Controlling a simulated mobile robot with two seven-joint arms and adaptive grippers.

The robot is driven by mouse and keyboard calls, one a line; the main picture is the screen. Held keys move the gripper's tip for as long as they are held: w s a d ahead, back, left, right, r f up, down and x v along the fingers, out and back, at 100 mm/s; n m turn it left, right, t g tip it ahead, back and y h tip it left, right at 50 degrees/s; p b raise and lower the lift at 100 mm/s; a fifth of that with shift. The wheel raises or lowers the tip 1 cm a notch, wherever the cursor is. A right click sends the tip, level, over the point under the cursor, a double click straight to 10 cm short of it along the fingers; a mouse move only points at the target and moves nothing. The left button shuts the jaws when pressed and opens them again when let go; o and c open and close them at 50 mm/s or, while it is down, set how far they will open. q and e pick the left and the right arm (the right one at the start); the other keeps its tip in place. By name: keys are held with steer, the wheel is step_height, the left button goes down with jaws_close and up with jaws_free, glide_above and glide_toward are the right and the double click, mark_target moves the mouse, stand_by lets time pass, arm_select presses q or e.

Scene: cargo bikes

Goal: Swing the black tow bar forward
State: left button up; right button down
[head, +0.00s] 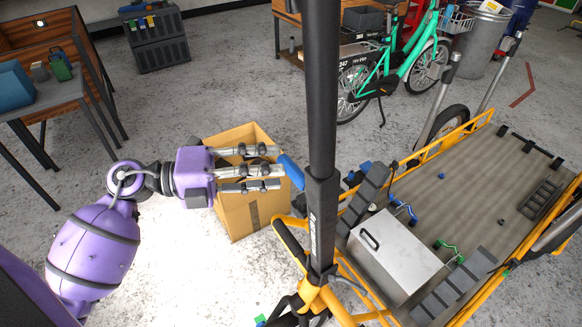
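The black tow bar (322,110) stands upright in the middle of the head view, its top beyond the upper edge. Its lower end meets the yellow frame (318,296) of the cargo bike. My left gripper (279,168) is to the left of the bar, fingers pointing right, apart and with nothing visible between them. A blue piece (291,172) lies just past its fingertips, beside the bar; I cannot tell whether they touch. My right gripper is not in view.
A cardboard box (245,210) stands on the floor behind my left gripper. The cargo bed (470,180) with a silver case (392,252) is at right. A green bicycle (400,70) stands behind. A table (60,90) is at left. Floor at lower left is clear.

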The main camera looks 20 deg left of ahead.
mark_target(293, 171)
arm_select(q)
steer(key=x, duration=0.5)
steer(key=shift+w+p, duration=0.15)
steer(key=shift+p, duration=0.2)
jaws_close()
